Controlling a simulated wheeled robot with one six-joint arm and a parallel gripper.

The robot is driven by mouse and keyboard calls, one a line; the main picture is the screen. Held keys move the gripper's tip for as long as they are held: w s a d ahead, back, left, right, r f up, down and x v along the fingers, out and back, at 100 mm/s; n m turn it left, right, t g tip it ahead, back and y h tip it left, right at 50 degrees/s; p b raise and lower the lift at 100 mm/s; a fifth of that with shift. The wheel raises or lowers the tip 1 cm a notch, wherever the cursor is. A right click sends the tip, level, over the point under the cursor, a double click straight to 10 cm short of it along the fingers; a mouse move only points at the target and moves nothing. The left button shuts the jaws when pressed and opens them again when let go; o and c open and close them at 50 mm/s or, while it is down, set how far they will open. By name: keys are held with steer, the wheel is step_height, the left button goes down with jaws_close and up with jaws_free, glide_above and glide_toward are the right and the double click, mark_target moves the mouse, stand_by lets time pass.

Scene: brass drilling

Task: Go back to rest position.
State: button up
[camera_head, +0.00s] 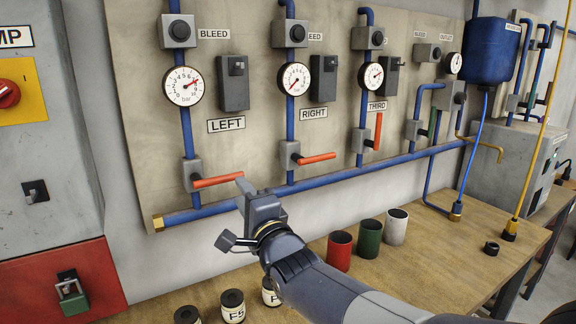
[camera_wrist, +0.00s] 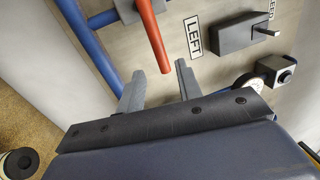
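My gripper (camera_head: 243,187) is at the panel, just right of the end of the left valve's orange handle (camera_head: 218,181). In the wrist view my gripper (camera_wrist: 159,72) has its two fingers apart, with nothing clamped. The orange handle (camera_wrist: 151,35) reaches down to the gap between the fingertips, touching neither finger visibly; its exact depth is hard to tell. In the head view the left handle lies nearly level, pointing right. My arm runs from the lower right up to the panel.
The right valve handle (camera_head: 316,158) is nearly level; the third handle (camera_head: 378,131) is upright. Red (camera_head: 339,251), green (camera_head: 369,238) and white (camera_head: 396,228) cups stand on the wooden bench (camera_head: 435,262), below the panel. Labelled cylinders (camera_head: 233,306) stand at the front. A blue pipe (camera_head: 350,171) runs behind my gripper.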

mark_target(233, 180)
steer(key=p+x, duration=0.1)
steer(key=x, duration=0.6)
steer(key=shift+s, duration=0.15)
steer(key=shift+s+d+f, duration=0.1)
steer(key=shift+s+f, duration=0.05)
steer(key=b+v, duration=0.2)
steer(key=v, duration=0.8)
steer(key=p+x, duration=0.1)
steer(key=x, duration=0.2)
steer(key=p+x, duration=0.1)
steer(key=x, duration=0.3)
steer(key=p+x, duration=0.1)
steer(key=x, duration=0.3)
steer(key=shift+r, duration=0.4)
steer(key=shift+s+d+r+n+y+p, duration=0.15)
steer(key=shift+r+n+y+p, duration=0.15)
steer(key=shift+n+p, duration=0.5)
steer(key=shift+f+n, duration=0.1)
steer(key=shift+n, duration=0.3)
